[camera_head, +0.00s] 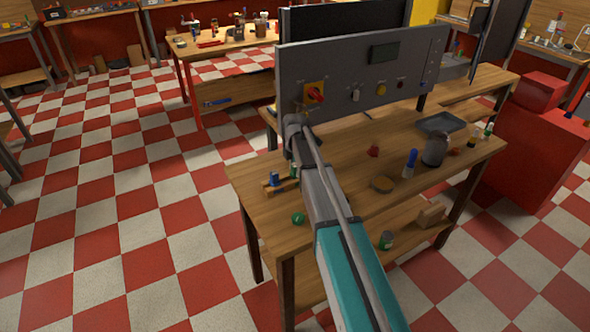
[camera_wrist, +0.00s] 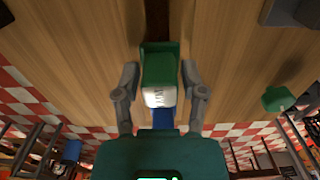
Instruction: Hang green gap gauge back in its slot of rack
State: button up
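The green gap gauge (camera_wrist: 160,66), a green block with a white lettered label, sits between the fingers of my gripper (camera_wrist: 160,82) in the wrist view. Both fingers appear to press its sides. A blue piece (camera_wrist: 163,118) shows just below the label; I cannot tell what it belongs to. In the head view the small wooden rack (camera_head: 268,187) stands at the bench's left end with a blue piece (camera_head: 275,178) on it. A bit of green (camera_head: 294,170) shows beside my arm to its right. My gripper is mostly hidden there behind the arm.
A round green item (camera_head: 298,218) lies near the bench's front left edge; a green item also shows at right in the wrist view (camera_wrist: 278,98). A tall grey control panel (camera_head: 360,80) stands behind. A red piece, blue-capped bottle, dish and jar (camera_head: 434,150) occupy the bench's right half.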

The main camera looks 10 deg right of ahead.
jog(key=shift+o, duration=0.9)
jog(key=shift+r, duration=0.1)
